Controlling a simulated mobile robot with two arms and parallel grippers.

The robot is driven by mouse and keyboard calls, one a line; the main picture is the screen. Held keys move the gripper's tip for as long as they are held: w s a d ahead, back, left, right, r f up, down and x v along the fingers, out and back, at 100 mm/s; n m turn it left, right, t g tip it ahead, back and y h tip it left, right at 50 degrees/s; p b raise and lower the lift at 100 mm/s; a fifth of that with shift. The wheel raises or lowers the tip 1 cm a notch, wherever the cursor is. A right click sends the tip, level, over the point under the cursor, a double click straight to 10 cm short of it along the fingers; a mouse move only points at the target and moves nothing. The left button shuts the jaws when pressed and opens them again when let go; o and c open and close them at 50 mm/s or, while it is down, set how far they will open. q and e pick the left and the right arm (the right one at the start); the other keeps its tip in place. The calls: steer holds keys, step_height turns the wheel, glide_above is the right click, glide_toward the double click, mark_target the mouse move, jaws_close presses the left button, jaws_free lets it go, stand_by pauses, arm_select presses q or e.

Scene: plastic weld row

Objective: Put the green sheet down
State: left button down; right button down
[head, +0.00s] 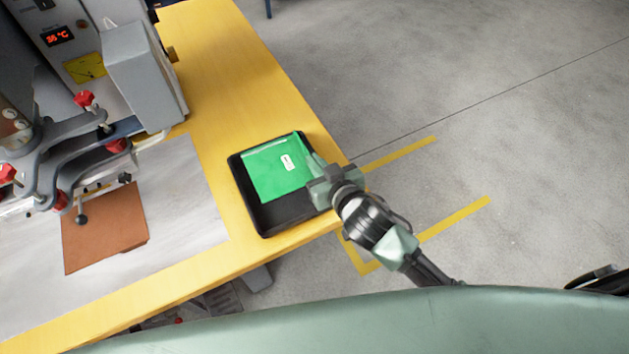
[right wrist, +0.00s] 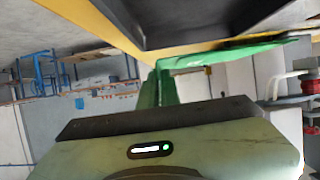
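The green sheet (head: 272,177), with a small white label, overlaps the black tray (head: 272,220) in the head view. My right gripper (head: 316,171) is at the sheet's right edge and is shut on it. In the right wrist view, which looks upside down, the sheet (right wrist: 228,55) shows nearly edge-on, running from the fingers (right wrist: 158,82). There it appears apart from the dark tray (right wrist: 210,18), held a little above it. The exact height is hard to tell. My left gripper is not in view.
The tray stands on the yellow table (head: 218,65) near its right edge, with open floor beyond. A grey machine (head: 145,75) with red knobs stands at left. A brown sheet (head: 103,228) lies on a pale grey surface (head: 185,190).

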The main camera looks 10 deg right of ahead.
step_height(320, 180, down, 8)
steer(key=shift+f+b, duration=0.15)
steer(key=shift+b, duration=0.35)
steer(key=shift+f, duration=0.25)
steer(key=c, duration=1.6)
jaws_free()
steer(key=shift+r, duration=0.1)
steer(key=shift+c, duration=0.2)
steer(key=shift+s+r, duration=0.1)
steer(key=shift+r, duration=0.1)
steer(key=v, duration=1.1)
steer(key=shift+s+r, duration=0.2)
steer(key=shift+s, duration=0.15)
steer(key=shift+d, duration=0.1)
